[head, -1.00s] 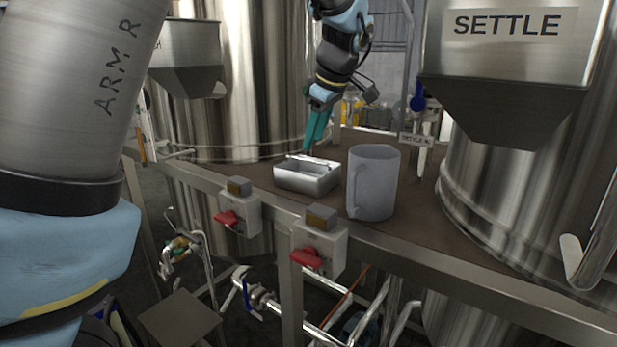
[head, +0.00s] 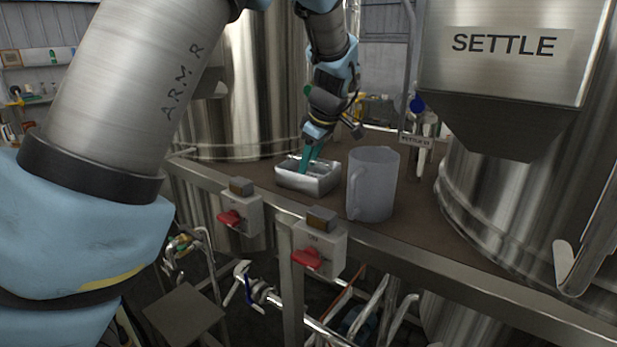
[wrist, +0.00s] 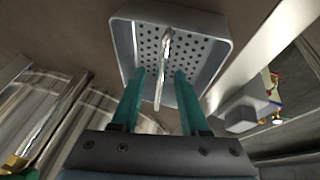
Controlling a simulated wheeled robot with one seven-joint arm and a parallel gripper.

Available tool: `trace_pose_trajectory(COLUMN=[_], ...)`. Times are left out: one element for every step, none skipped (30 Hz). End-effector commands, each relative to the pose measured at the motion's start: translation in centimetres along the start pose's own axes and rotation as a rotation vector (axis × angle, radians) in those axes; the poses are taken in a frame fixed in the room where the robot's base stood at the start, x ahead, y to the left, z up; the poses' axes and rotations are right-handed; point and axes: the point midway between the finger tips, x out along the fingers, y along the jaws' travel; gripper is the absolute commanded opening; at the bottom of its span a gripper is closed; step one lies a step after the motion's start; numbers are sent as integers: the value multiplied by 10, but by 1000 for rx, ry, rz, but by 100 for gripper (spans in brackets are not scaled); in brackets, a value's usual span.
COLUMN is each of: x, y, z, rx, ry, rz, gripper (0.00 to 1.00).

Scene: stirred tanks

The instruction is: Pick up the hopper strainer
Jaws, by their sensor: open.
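The hopper strainer is a small metal box (head: 318,186) on the brown platform, left of the grey jug in the head view. In the wrist view the strainer (wrist: 206,58) shows a floor full of holes and a thin bar handle (wrist: 164,68) across its middle. My gripper (head: 308,166) has teal fingers and reaches down at the strainer from above. In the wrist view my gripper (wrist: 160,80) is open, with one finger on each side of the bar, the near end of which lies between them. I cannot tell whether the fingers touch it.
A grey jug (head: 374,186) stands close on the strainer's right. The SETTLE hopper (head: 510,90) hangs at the right. Two switch boxes with red handles (head: 240,210) (head: 320,245) are on the platform's front rail. A steel tank (head: 240,90) stands behind at the left.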

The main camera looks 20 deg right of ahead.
Motion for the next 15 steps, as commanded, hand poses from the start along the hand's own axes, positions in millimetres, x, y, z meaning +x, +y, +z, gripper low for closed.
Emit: trace_pose_trajectory(x=[0,0,0,1,1,2,2,2,3,3,4,4,4,4,4], y=[0,0,0,0,0,0,0,-1,-1,-1,-1,-1,-1,-1,-1], z=[0,0,0,0,1,1,1,1,2,2,2,2,2,2,2], rx=[0,0,0,0,0,0,0,1,1,1,1,1,1,1,1], ry=[0,0,0,0,0,0,0,0,0,0,0,0,0,0,0], rz=[0,0,0,0,0,0,0,0,0,0,0,0,0,0,0], gripper=[45,45,45,45,45,45,45,45,45,45,45,45,45,45,45])
